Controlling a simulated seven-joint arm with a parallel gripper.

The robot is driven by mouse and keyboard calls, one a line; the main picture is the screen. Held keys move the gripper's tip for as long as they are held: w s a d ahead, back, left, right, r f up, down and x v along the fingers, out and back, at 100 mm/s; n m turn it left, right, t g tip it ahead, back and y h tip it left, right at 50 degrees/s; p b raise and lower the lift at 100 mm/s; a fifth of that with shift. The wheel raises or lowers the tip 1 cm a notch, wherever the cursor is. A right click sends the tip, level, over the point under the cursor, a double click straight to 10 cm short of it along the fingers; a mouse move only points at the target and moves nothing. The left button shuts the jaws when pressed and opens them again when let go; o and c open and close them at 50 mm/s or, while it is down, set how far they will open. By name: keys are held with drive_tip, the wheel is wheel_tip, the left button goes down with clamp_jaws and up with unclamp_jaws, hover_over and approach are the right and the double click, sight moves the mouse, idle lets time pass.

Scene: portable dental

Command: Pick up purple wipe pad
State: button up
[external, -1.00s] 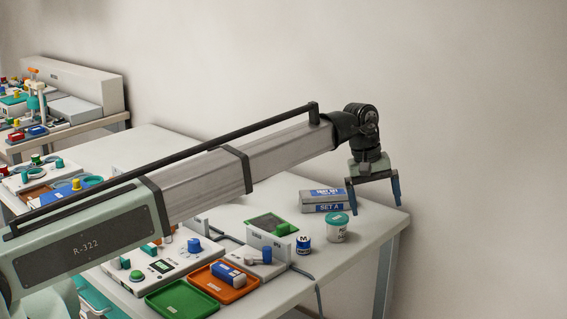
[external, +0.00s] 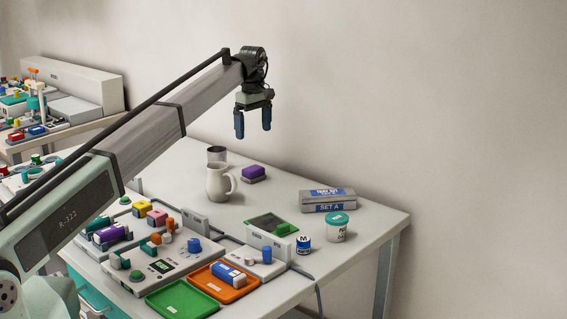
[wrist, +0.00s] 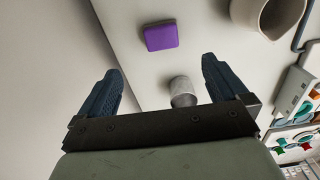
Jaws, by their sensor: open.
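The purple wipe pad (external: 253,173) is a small block with a purple top and a darker lower part. It lies on the white table, right of a white pitcher, and also shows in the wrist view (wrist: 161,36), beyond my fingertips and between their lines. My gripper (external: 253,128) is open and empty, pointing down high above the table, over the pad's area in the external view. Its two blue fingers show in the wrist view (wrist: 168,88), well apart with nothing between them but the table and a grey cup lower down.
The white pitcher (external: 218,184) and a grey cup (external: 217,156) stand close left of the pad. A SET A box (external: 328,200) and a teal-lidded jar (external: 338,228) stand to the right. Orange (external: 221,291) and green trays (external: 181,301) lie in front. The table around the pad's right side is clear.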

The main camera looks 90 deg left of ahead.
sight(254, 168)
wheel_tip(254, 168, down, 9)
drive_tip(key=shift+s+r, duration=0.1)
drive_tip(key=shift+r, duration=0.1)
drive_tip(key=shift+d+f, duration=0.15)
drive_tip(key=shift+f, duration=2.4)
drive_tip(key=c, duration=1.1)
